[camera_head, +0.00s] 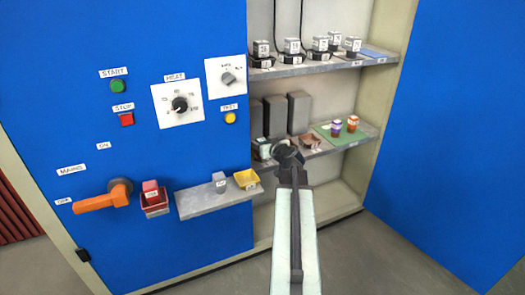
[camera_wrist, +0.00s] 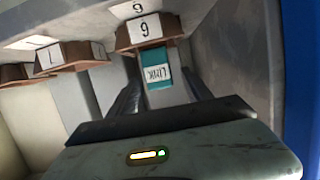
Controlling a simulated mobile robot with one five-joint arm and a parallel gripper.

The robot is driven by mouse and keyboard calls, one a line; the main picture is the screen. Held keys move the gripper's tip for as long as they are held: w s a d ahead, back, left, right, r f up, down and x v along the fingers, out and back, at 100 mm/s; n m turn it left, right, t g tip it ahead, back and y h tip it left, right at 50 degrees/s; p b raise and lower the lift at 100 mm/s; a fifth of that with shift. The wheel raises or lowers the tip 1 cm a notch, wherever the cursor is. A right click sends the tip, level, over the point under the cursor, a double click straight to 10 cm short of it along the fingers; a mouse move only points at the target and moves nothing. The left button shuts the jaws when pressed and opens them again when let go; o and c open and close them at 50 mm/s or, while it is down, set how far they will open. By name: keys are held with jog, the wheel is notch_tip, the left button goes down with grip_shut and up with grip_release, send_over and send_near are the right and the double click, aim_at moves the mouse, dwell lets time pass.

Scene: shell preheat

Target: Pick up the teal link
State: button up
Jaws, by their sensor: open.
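The teal link (camera_wrist: 157,68) shows in the wrist view, with a white label reading LINK upside down. It sits against a brown holder (camera_wrist: 146,32) with a numbered white tag. My gripper (camera_wrist: 160,98) is open, with one dark finger on each side of the link's lower part; I cannot tell whether they touch it. In the head view my gripper (camera_head: 287,152) is at the lower shelf, just right of a small teal and white piece (camera_head: 264,149). The arm and gripper hide part of the shelf there.
The lower shelf also holds a brown tray (camera_head: 311,142) and a green mat (camera_head: 345,134) with purple and orange pieces. Grey upright boxes (camera_head: 298,112) stand behind. The upper shelf (camera_head: 320,66) lies above. A blue panel (camera_head: 440,140) bounds the right.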

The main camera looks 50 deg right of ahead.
jog(key=shift+x, duration=0.95)
grip_shut()
jog(key=shift+r, duration=0.1)
notch_tip(320, 180, up, 10)
jog(key=p, duration=1)
